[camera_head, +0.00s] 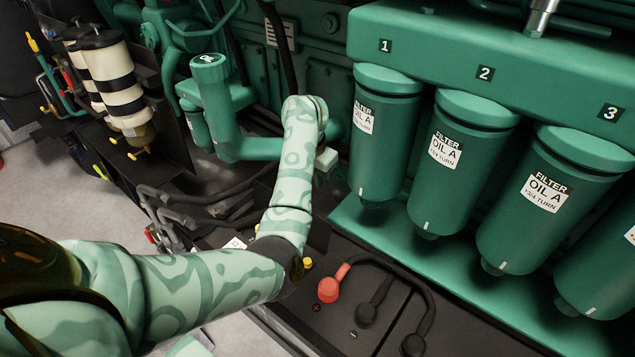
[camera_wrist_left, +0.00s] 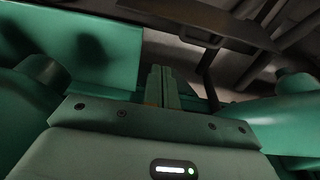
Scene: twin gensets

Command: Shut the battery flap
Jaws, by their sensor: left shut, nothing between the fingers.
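The battery (camera_head: 338,333) is dark, at the bottom centre of the head view, with a red terminal cap (camera_head: 328,290) and black caps and cables on top. I cannot make out the battery flap for certain in either view. My left arm reaches up past the battery and bends over near the engine side. A pale part of the left hand (camera_head: 326,159) shows just left of filter 1, and its fingertips are hidden there. In the left wrist view the left gripper (camera_wrist_left: 162,82) is shut and empty, between green surfaces. My right gripper is not in view.
Green oil filters (camera_head: 383,135) hang in a row on the right, above a green ledge (camera_head: 440,260). Black hoses and grey pipe fittings (camera_head: 180,207) lie left of my forearm. Striped canisters (camera_head: 118,85) stand at upper left. Pale floor (camera_head: 60,190) is open at left.

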